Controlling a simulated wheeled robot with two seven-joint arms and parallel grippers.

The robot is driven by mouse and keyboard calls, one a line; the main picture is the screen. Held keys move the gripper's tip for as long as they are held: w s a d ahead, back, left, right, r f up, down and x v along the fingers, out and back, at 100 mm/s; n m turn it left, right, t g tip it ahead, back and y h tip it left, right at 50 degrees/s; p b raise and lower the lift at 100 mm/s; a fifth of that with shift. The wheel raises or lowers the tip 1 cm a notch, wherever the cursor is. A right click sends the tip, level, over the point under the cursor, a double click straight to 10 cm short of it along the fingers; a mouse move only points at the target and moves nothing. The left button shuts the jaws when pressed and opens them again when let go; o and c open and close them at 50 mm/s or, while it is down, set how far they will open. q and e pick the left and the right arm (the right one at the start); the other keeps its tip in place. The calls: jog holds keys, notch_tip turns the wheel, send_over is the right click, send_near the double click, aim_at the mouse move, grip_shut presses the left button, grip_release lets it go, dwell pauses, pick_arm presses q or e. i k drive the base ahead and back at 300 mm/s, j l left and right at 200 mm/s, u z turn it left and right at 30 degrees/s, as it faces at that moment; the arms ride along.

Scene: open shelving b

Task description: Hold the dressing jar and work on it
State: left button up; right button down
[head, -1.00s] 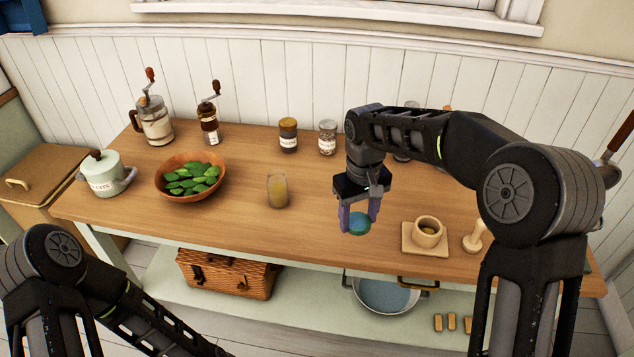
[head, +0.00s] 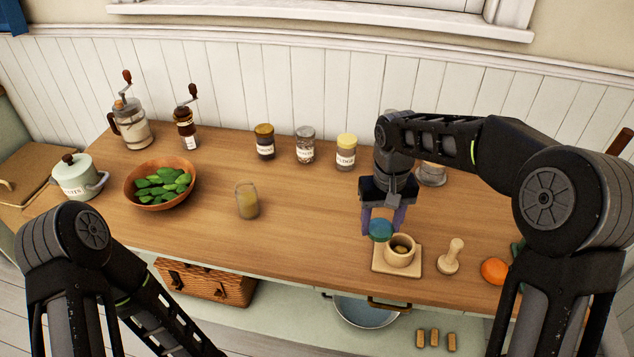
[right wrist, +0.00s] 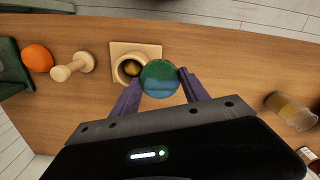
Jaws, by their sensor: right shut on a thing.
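The likely dressing jar is a small clear glass jar (head: 247,201) with yellowish contents, standing on the counter left of centre. It shows no lid and also appears at the right of the right wrist view (right wrist: 290,111). My right gripper (head: 382,226) is shut on a round blue-green lid-like thing (head: 381,231), also between the fingers in the right wrist view (right wrist: 159,78).
The mortar stands on a square wooden board (head: 381,267), with a pestle (head: 452,257) and an orange (head: 494,271) to its right. A bowl of leaves (head: 160,181) stands at left. Labelled jars (head: 305,146) line the back. Counter between glass jar and mortar is clear.

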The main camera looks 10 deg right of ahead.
aim_at(246, 193)
jog(key=i+l+u, duration=0.15)
jog(key=l, duration=0.35)
jog(key=u, duration=1.1)
jog(key=i, duration=0.45)
